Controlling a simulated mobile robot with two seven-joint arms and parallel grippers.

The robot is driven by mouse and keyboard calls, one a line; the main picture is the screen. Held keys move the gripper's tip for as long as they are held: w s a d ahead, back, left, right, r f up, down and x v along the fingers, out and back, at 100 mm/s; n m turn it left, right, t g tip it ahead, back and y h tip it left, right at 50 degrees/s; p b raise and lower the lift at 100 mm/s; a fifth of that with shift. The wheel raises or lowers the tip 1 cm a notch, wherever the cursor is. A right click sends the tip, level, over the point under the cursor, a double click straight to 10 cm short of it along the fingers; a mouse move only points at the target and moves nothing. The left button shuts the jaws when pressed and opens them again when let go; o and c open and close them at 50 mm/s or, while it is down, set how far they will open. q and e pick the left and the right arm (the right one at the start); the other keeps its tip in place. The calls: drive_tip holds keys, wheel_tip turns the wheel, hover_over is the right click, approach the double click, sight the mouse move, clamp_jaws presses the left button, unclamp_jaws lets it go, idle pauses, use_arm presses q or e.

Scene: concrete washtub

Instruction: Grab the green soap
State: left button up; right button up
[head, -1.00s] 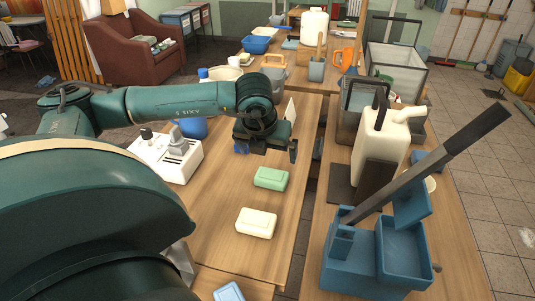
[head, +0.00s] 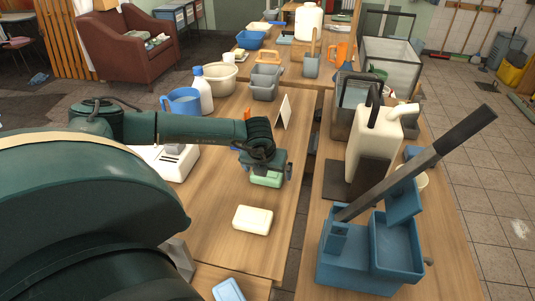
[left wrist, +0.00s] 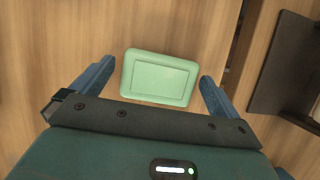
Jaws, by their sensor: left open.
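The green soap (head: 266,179) is a pale green rounded block lying flat on the wooden table. In the left wrist view the green soap (left wrist: 160,78) lies ahead of and between the lines of the two fingers, with a gap on both sides. My left gripper (head: 268,168) is right over the soap in the head view and hides its far part. In the left wrist view my left gripper (left wrist: 155,85) is open and empty, its blue-grey fingers spread wider than the soap. My right gripper is not in view.
A cream soap (head: 253,220) lies nearer on the same table (head: 215,225), and a blue item (head: 228,290) is at the front. A white card (head: 284,111) stands behind the gripper. A cream canister (head: 378,140) and blue bucket (head: 350,270) stand to the right.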

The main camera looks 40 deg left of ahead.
use_arm(q)
drive_tip(key=shift+c, duration=0.6)
drive_tip(key=c, duration=0.9)
